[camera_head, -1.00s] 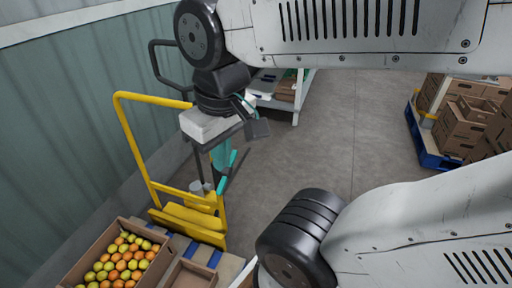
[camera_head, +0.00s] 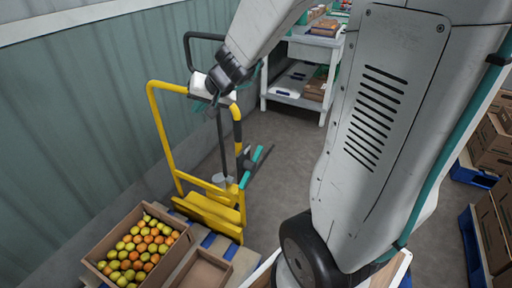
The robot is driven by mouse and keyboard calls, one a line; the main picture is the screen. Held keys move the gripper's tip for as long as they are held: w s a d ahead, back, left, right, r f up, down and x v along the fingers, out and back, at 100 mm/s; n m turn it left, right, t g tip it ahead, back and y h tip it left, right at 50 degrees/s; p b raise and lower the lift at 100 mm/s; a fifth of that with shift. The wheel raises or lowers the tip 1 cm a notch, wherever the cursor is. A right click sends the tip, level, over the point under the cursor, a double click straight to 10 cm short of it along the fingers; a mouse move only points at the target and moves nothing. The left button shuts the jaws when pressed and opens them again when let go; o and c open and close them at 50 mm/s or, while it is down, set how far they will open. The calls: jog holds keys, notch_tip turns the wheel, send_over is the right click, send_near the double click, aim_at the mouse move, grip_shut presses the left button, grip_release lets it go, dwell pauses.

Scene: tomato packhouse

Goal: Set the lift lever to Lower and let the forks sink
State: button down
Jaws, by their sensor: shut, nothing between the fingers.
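The yellow-framed pallet truck (camera_head: 158,125) stands by the wall on the left, with a black loop handle (camera_head: 187,42) at its top. A small dark and teal part (camera_head: 257,158) sticks out low on its right side; I cannot tell if this is the lift lever. The lever's setting is not readable. My gripper (camera_head: 217,101) is shut and empty, beside the upper part of the truck and below the loop handle in the picture. I cannot tell whether it touches anything. The forks are hidden under the load.
A cardboard box of tomatoes (camera_head: 97,267) and an empty tray (camera_head: 203,272) lie in front of the truck. A white shelf cart (camera_head: 299,91) stands behind. Blue pallets (camera_head: 474,250) with cartons are at right. Grey floor lies open between.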

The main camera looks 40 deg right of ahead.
aim_at(259, 150)
jog(key=s+d+f+m+g+h, duration=0.3)
jog(key=d+f+m, duration=0.4)
jog(key=d+f, duration=1)
jog(key=d+g+h, duration=0.1)
jog(key=d+h, duration=0.1)
jog(key=shift+d+m+g+h, duration=0.3)
jog(key=shift+d+g+h, duration=0.1)
jog(key=shift+f, duration=0.1)
jog(key=shift+x, duration=6.9)
jog(key=shift+w+d, duration=0.15)
